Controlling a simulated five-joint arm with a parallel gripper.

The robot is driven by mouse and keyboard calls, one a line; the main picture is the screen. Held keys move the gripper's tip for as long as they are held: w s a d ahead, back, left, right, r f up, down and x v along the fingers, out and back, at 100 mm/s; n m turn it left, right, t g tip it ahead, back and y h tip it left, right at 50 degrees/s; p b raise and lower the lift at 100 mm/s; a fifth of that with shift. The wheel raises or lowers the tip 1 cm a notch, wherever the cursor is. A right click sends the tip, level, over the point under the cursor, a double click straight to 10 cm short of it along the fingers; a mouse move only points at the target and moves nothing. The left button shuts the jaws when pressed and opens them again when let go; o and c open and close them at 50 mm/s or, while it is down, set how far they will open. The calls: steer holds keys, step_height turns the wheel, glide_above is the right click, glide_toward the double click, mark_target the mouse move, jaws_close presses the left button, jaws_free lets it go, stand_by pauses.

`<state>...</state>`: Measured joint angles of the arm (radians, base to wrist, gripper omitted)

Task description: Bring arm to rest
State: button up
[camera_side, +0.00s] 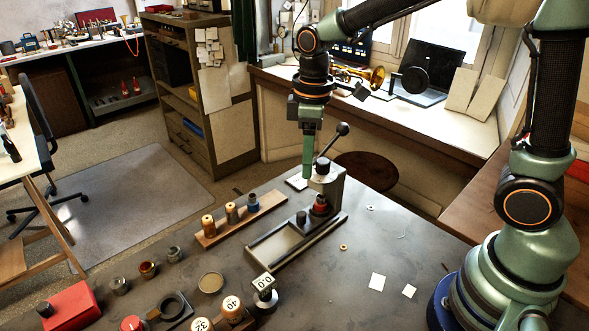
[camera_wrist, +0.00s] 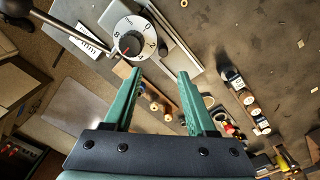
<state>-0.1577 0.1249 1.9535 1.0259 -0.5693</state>
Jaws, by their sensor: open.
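My gripper (camera_side: 307,176) hangs pointing down at the end of my arm, just left of a small lever press (camera_side: 326,187) on the grey bench (camera_side: 345,285). In the side view its green fingers overlap each other, and I cannot tell whether they touch the press. In the wrist view the two green fingers of my gripper (camera_wrist: 160,73) are spread apart with nothing between them. The press's round dial head (camera_wrist: 131,40) shows beyond the fingertips there, with its lever at the left.
Small pots, a red block (camera_side: 70,306), and a small 0.0 display (camera_side: 264,284) stand at the front left. White paper squares (camera_side: 377,282) lie on fairly clear bench at the right.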

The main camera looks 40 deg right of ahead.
steer(key=s+d+r+m+t, duration=0.5)
steer(key=s+d+r+m, duration=0.1)
steer(key=s+r+m, duration=0.1)
steer(key=shift+s+m, duration=0.7)
steer(key=shift+s, duration=0.3)
steer(key=shift+r, duration=0.15)
steer(key=o, duration=0.7)
steer(key=shift+w+r, duration=0.1)
steer(key=shift+w, duration=0.1)
steer(key=w+d+f+g, duration=0.1)
steer(key=w+d+g, duration=0.1)
steer(key=w, duration=0.7)
steer(key=w+d+g, duration=0.2)
steer(key=w+d, duration=0.1)
steer(key=w, duration=0.6)
steer(key=shift+g, duration=0.7)
steer(key=w+f, duration=0.1)
steer(key=f, duration=0.4)
steer(key=w+d+f, duration=0.1)
steer(key=w+f, duration=0.1)
steer(key=f, duration=0.4)
steer(key=w+d+f, duration=0.1)
steer(key=w+f, duration=0.1)
steer(key=f, duration=0.3)
steer(key=shift+w+f, duration=0.15)
steer(key=shift+f, duration=0.1)
